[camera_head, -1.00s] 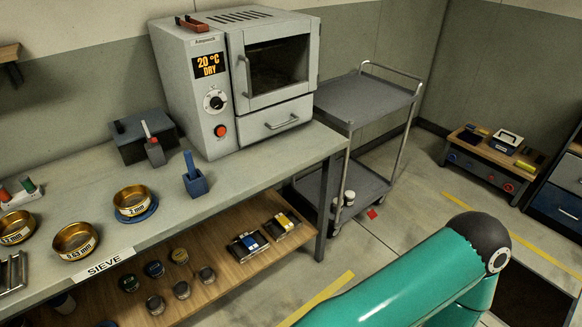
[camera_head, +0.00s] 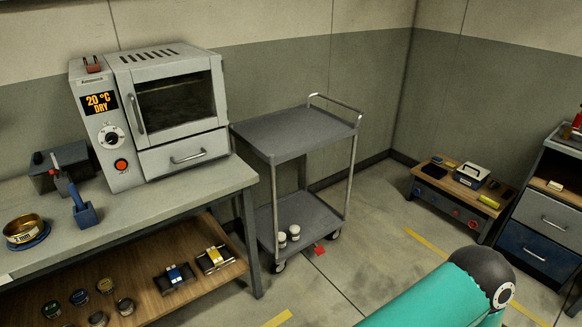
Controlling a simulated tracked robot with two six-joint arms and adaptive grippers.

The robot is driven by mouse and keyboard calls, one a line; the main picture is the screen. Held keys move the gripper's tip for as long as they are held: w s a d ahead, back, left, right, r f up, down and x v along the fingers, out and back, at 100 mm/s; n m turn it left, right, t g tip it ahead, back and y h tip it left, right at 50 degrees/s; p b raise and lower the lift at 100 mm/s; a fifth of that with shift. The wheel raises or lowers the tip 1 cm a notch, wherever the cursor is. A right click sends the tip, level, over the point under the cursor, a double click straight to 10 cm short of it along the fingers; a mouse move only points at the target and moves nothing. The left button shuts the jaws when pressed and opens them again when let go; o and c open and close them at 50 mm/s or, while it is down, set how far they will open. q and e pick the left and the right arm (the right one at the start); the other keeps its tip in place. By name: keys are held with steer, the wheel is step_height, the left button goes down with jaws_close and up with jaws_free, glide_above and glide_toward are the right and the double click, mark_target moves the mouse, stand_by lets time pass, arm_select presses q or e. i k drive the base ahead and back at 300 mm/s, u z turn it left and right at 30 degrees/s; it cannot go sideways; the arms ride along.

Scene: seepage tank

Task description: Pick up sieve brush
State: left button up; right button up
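A blue-handled tool stands in a blue holder (camera_head: 86,216) on the bench, in front of the oven's left side. A brass sieve (camera_head: 24,229) sits on a blue round base at the left edge. Neither of my grippers is in view. Only a teal link of my own arm shows at the lower right.
The drying oven (camera_head: 184,155) stands on the bench (camera_head: 180,198), showing 20 °C DRY. Cans and two small cases (camera_head: 174,277) lie on the wooden shelf below. A grey trolley (camera_head: 294,133) stands to the right. A low bench (camera_head: 457,187) and drawer cabinet (camera_head: 551,222) are farther right.

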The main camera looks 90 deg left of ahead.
mark_target(72, 188)
steer(key=z, duration=0.55)
steer(key=i, duration=0.2)
steer(key=u, duration=2.65)
steer(key=i, duration=0.2)
steer(key=u, duration=1.25)
steer(key=k, duration=0.35)
steer(key=u, duration=0.7)
steer(key=i, duration=1.1)
steer(key=z, duration=0.2)
